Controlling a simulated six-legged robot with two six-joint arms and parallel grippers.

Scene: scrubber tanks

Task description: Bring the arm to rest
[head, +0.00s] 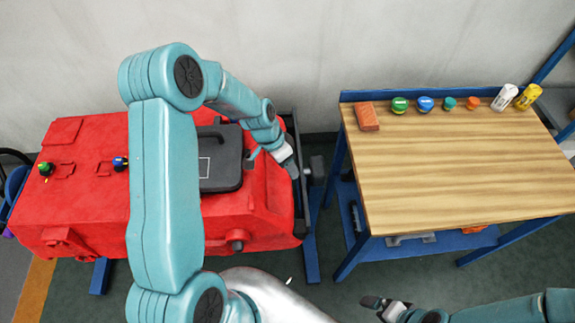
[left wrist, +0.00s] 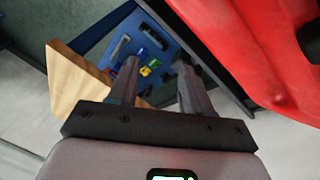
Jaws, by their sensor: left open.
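My left arm reaches over the red tank (head: 80,210). Its gripper (head: 291,170) is at the tank's right end, beside the black lid (head: 220,175). In the left wrist view the two fingers of the left gripper (left wrist: 157,78) stand apart with nothing between them. The red tank (left wrist: 260,50) is to their right there. My right gripper (head: 378,303) is low in the head view, in front of the workbench. It is too small and dark to tell how its fingers stand.
A wooden-topped workbench (head: 450,165) stands right of the tank. An orange-red block (head: 367,116), several coloured caps and two bottles line its back edge. Its blue lower shelf (left wrist: 170,50) holds several small items. Two valve knobs (head: 45,169) (head: 120,163) stand on the tank.

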